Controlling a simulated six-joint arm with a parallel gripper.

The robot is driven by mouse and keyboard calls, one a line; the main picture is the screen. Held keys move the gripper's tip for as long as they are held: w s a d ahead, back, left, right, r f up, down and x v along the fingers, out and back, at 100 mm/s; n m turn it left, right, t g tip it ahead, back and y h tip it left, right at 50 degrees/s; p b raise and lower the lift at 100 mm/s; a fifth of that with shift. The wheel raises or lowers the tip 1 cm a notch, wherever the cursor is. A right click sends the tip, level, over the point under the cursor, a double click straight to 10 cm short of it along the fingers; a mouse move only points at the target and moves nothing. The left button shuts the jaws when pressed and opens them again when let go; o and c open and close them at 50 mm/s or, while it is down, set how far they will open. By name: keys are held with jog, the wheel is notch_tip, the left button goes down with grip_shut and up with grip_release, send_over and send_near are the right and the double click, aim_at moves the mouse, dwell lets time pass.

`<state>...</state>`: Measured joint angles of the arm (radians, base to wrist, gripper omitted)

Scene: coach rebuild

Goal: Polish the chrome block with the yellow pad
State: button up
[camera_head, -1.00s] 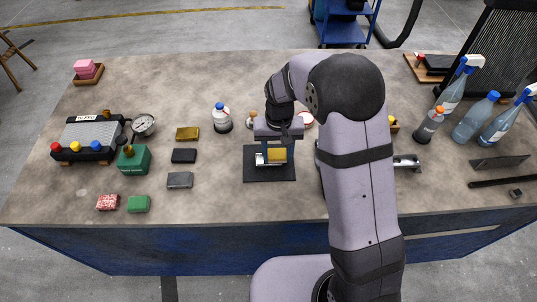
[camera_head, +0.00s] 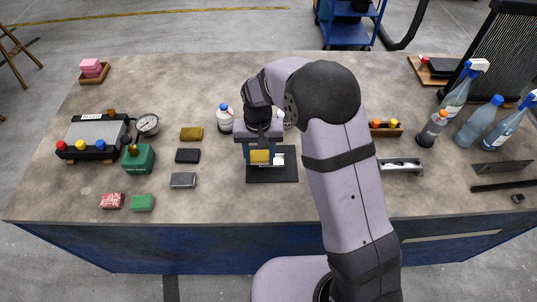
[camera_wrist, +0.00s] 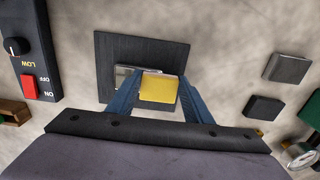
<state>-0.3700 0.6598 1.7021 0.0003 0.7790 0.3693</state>
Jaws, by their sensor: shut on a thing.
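My gripper (camera_head: 260,157) is shut on the yellow pad (camera_head: 260,156), which is held between its two blue fingers. The pad also shows in the wrist view (camera_wrist: 159,88). The chrome block (camera_head: 279,160) sits on a black mat (camera_head: 288,176). In the head view its right part shows just right of the pad. In the wrist view the chrome block (camera_wrist: 123,72) shows left of the pad, and the pad hides the rest. I cannot tell whether the pad touches its top.
A white bottle (camera_head: 225,120) stands behind and left of the mat. Gold (camera_head: 191,133), black (camera_head: 187,156) and grey (camera_head: 183,180) blocks lie to the left. A grey tray (camera_head: 401,166) is to the right. The table in front of the mat is clear.

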jog(key=shift+r+p, duration=3)
jog(key=shift+r, duration=1.15)
jog(key=shift+f, duration=0.2)
